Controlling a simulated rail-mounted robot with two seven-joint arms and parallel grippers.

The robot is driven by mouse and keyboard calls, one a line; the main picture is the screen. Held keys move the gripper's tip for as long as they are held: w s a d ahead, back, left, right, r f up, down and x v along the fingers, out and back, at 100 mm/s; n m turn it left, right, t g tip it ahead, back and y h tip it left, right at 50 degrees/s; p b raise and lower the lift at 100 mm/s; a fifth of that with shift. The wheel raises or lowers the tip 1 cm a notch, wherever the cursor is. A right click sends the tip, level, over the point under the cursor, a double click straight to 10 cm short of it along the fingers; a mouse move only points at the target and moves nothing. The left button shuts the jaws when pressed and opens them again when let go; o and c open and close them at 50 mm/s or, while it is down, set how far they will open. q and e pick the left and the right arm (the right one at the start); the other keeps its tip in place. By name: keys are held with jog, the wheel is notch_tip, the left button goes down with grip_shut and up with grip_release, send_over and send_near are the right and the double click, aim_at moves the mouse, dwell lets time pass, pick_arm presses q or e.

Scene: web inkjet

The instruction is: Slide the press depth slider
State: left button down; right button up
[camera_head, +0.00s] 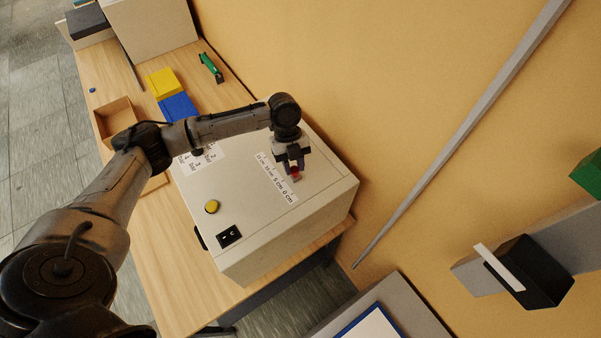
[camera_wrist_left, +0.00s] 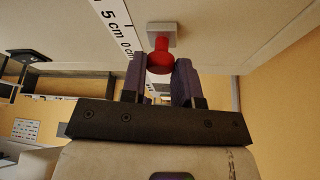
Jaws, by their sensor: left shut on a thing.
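The press (camera_head: 240,225) is a large pale box on the wooden table, with a printed centimetre scale (camera_head: 276,178) on its top. The depth slider has a red knob (camera_head: 295,171) beside the scale; in the left wrist view the knob (camera_wrist_left: 159,56) sits on a small grey block (camera_wrist_left: 162,29). The "5 cm" and "0 cm" marks (camera_wrist_left: 118,28) show beside it there; I cannot tell its exact reading. My left gripper (camera_head: 293,168) reaches down over the press and is shut on the red knob, one finger on each side. My right gripper is not in view.
A yellow button (camera_head: 212,207) and a black rocker switch (camera_head: 229,236) are on the press top. Behind my left arm are a wooden tray (camera_head: 114,115), a yellow block (camera_head: 163,82), a blue block (camera_head: 179,106) and a green tool (camera_head: 211,67).

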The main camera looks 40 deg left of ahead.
pick_arm(q)
jog(key=shift+w+a, duration=0.15)
jog(key=shift+a, duration=0.35)
jog(key=c, duration=0.9)
grip_release()
jog(key=shift+o, duration=0.2)
jog(key=shift+r, duration=0.1)
jog(key=b+v, duration=0.2)
jog(key=v, duration=1.1)
jog(key=shift+r+b, duration=0.3)
jog(key=shift+b, duration=0.1)
jog(key=shift+a, duration=0.15)
